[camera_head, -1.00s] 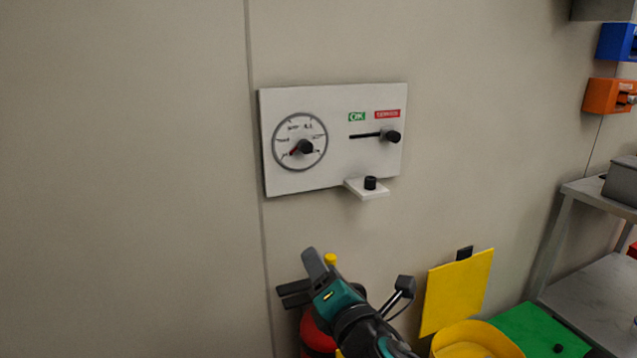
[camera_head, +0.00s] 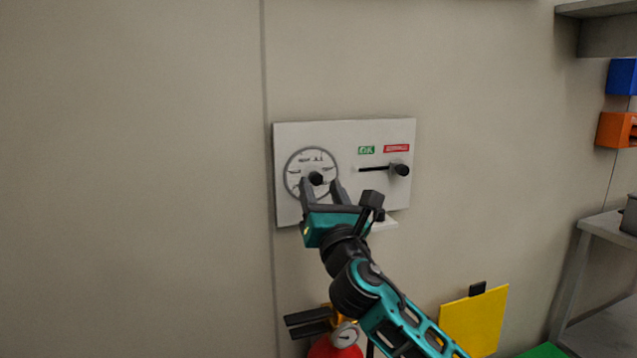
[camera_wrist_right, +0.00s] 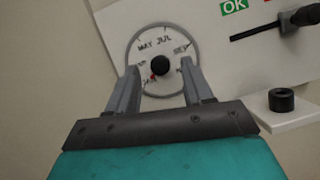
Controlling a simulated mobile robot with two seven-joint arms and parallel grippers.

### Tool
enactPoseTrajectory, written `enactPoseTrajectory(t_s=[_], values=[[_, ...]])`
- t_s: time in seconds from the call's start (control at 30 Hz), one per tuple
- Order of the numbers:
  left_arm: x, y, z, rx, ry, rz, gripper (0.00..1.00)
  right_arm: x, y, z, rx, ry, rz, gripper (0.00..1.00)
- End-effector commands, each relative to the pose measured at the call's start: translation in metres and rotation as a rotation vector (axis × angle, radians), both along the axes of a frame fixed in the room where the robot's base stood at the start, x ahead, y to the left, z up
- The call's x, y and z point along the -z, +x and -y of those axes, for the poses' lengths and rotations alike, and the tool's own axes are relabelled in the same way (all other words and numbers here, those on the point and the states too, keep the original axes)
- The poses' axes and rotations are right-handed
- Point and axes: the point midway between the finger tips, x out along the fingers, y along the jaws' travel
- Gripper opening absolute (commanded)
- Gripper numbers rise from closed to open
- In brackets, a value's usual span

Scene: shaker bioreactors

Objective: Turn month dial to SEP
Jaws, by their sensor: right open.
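The month dial (camera_head: 292,170) is a round ringed face on a white wall panel (camera_head: 344,132), with a black knob (camera_head: 316,178) at its centre. In the right wrist view the dial face (camera_wrist_right: 150,32) shows MAY and JUL at the top and SEP at the right. A red pointer mark (camera_wrist_right: 153,76) lies at the knob's lower left, near partly hidden lettering. My right gripper (camera_head: 322,184) is open in front of the panel. In the right wrist view its fingers (camera_wrist_right: 160,78) stand either side of the knob, with gaps; contact is not visible.
Right of the dial, a slider with a black knob (camera_head: 401,170) sits under green OK and red labels. A small white ledge (camera_head: 385,224) with a black knob juts out below. A red extinguisher (camera_head: 336,347) and yellow board (camera_head: 474,322) are lower down.

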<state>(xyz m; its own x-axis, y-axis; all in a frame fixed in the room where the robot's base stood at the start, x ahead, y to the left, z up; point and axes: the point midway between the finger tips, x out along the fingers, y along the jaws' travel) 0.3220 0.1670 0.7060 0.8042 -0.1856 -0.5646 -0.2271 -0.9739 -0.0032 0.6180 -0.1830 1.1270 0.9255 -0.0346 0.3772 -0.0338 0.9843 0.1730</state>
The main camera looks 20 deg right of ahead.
Motion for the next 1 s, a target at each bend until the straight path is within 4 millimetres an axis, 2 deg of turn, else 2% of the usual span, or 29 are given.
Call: enactPoseTrajectory(t_s=[0.2,0.57,1.0], values=[[0.001,-0.001,-0.001,-0.001,0.001,-0.001,0.43,-0.009,0.021,0.001,0.000,0.000,0.001,0.51],[0.000,-0.001,-0.001,-0.001,0.000,-0.001,0.43,-0.010,0.025,0.001,0.000,0.001,0.000,0.51],[0.000,-0.001,-0.001,-0.001,0.000,0.000,0.43,-0.010,0.024,0.001,0.001,0.000,0.000,0.10]])
